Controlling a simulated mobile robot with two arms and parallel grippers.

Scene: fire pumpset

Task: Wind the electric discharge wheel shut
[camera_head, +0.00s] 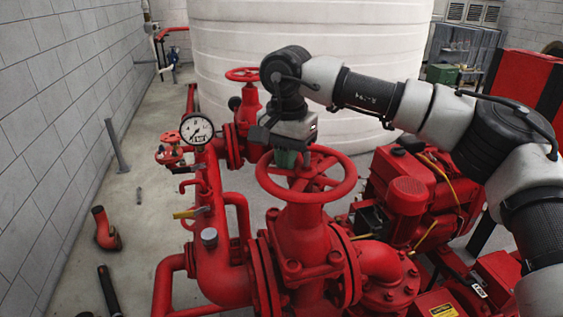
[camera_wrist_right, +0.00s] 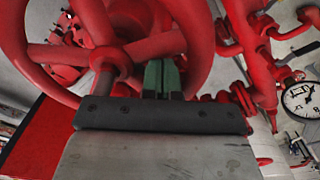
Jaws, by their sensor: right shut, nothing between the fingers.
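A large red handwheel (camera_head: 338,184) sits level on top of the near red valve (camera_head: 302,225). My right gripper (camera_head: 287,160) points down at the far left part of this wheel, its green fingers closed together and empty. In the right wrist view, the fingers (camera_wrist_right: 162,78) reach into the gap between the wheel's spokes, inside the rim (camera_wrist_right: 203,50) and beside the stem. I cannot tell whether they touch a spoke. A smaller red handwheel (camera_head: 243,74) stands farther back on another valve. No label shows which wheel is the electric discharge one. My left gripper is out of view.
A pressure gauge (camera_head: 197,130) stands left of the wheel, above a pipe with a yellow lever (camera_head: 190,212). A large white tank (camera_head: 300,30) is behind. A red engine (camera_head: 410,195) is close on the right. Floor at left is mostly free.

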